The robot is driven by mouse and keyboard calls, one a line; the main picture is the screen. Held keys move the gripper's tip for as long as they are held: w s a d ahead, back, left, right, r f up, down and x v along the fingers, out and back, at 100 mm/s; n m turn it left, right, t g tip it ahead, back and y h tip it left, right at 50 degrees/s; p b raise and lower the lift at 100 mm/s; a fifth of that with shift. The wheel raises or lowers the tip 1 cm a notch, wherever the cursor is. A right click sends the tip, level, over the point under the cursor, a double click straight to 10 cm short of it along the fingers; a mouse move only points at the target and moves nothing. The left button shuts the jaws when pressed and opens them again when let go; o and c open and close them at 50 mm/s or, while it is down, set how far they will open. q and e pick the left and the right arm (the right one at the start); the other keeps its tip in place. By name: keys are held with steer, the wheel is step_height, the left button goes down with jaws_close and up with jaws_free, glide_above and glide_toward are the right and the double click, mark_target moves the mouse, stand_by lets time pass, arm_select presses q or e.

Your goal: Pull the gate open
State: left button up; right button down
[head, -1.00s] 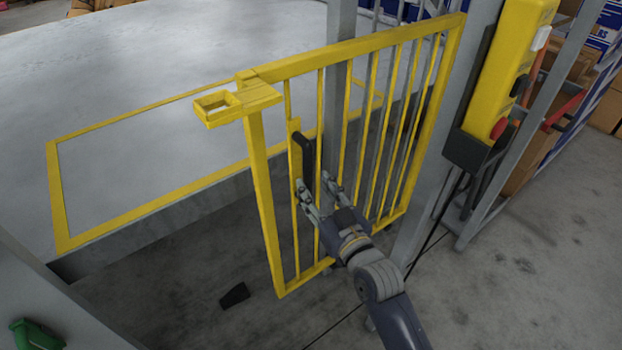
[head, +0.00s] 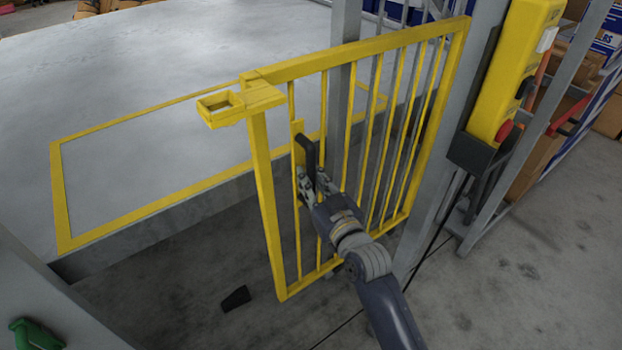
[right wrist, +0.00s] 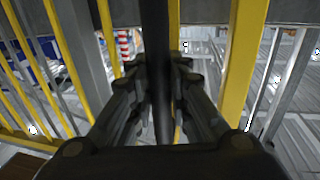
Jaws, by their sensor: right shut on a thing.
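The yellow barred gate (head: 259,180) stands in the middle of the head view, at an angle, its right side by a grey post. A black handle (head: 308,148) sits on its left part, on a yellow plate. My right gripper (head: 313,181) is shut on the lower part of this handle. In the right wrist view the dark handle bar (right wrist: 161,60) runs upright between the two fingers (right wrist: 162,85). My left gripper is not in view.
A yellow control box (head: 510,75) with a red button hangs on the post at right. A raised grey platform (head: 180,60) with a yellow outline lies behind the gate. A small dark block (head: 235,298) lies on the floor. Boxes stand at far right.

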steer(key=w+d, duration=0.2)
steer(key=d, duration=0.1)
steer(key=w+d, duration=0.1)
steer(key=shift+w+d, duration=0.25)
steer(key=shift+d, duration=0.1)
steer(key=w+d, duration=0.2)
steer(key=shift+d+b, duration=0.4)
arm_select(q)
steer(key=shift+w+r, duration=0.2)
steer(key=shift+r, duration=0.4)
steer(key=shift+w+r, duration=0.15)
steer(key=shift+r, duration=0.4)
arm_select(e)
steer(key=c, duration=1.5)
jaws_free()
steer(key=shift+s, duration=0.1)
steer(key=v, duration=1.2)
